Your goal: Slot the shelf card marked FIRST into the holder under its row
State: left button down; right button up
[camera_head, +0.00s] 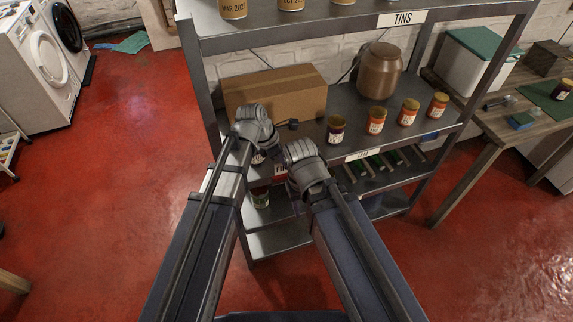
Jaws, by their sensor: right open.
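A small card (280,169) shows between my two grippers at the front of the middle shelf, with white marking that seems to begin "FI". The rest of it is hidden by my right gripper, and I cannot tell whether it sits in a holder. My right gripper (292,154) is open, right beside the card. My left gripper (262,126) is above and left of the card, in front of the cardboard box; its fingers do not show clearly. A white label (370,154) is on the middle shelf's front edge, right of my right gripper.
The metal shelf unit (445,112) carries a cardboard box (285,95), a brown crock (380,72) and several jars (377,121). A "TINS" label (401,18) is on the upper shelf edge. A wooden table (500,122) stands right; red floor (110,180) is clear left.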

pick_arm(q)
jog(key=shift+w+a+f+b, duration=0.1)
jog(key=shift+w+f+b, duration=0.15)
jog(key=shift+f+b, duration=0.5)
jog(key=shift+w+a+f+b, duration=0.1)
jog(key=shift+w+f+b, duration=0.1)
jog(key=shift+f+b, duration=0.5)
jog(key=shift+w+a+f+b, duration=0.1)
jog(key=shift+w+f+b, duration=0.15)
jog(key=shift+f+b, duration=0.5)
jog(key=c, duration=1)
grip_release()
jog(key=shift+r, duration=0.1)
jog(key=w+p+v, duration=0.1)
jog(key=p+v, duration=0.6)
jog(key=shift+s+r, duration=0.25)
jog(key=shift+s, duration=0.3)
